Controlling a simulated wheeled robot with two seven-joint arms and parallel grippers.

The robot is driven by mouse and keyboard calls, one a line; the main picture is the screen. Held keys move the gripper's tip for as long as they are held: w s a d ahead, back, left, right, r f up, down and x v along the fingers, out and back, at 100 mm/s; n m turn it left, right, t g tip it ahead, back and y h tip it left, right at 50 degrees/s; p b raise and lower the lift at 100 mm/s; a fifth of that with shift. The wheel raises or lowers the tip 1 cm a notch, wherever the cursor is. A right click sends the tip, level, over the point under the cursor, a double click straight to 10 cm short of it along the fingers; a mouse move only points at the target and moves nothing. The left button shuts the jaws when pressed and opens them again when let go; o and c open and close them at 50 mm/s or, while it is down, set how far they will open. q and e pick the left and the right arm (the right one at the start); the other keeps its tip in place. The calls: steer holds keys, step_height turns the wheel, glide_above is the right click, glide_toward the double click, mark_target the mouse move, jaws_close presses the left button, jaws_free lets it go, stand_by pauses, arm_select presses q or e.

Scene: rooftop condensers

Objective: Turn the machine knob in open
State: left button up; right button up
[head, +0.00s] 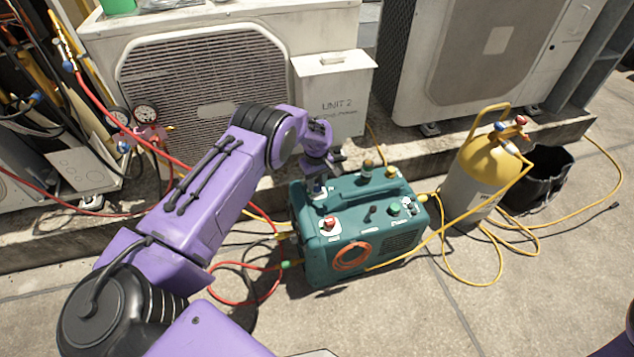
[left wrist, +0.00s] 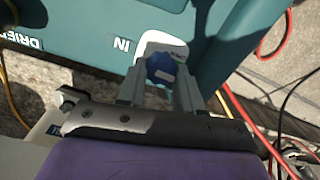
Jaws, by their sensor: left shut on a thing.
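The teal machine (head: 360,225) stands on the paved ground in the middle of the head view. Its blue IN knob (left wrist: 161,67) shows in the left wrist view, set on a white plate beside the printed word IN. My left gripper (left wrist: 160,78) has its two fingers on either side of the blue knob and is shut on it. In the head view my left gripper (head: 318,185) reaches down at the machine's back left corner, and the knob is mostly hidden there. My right gripper is not in view.
On the machine's top are a red knob (head: 329,223), a green knob (head: 394,208) and a black lever. A yellow-topped cylinder (head: 478,175) and a black bucket (head: 540,180) stand to the right. Red and yellow hoses lie around the machine. Condenser units (head: 200,75) stand behind.

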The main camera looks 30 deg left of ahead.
mark_target(316, 184)
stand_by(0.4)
arm_select(q)
steer(key=o, duration=1)
steer(key=shift+a, duration=0.1)
steer(key=shift+o, duration=0.2)
steer(key=shift+r, duration=0.1)
step_height(316, 184, up, 10)
steer(key=p, duration=0.3)
steer(key=shift+r, duration=0.2)
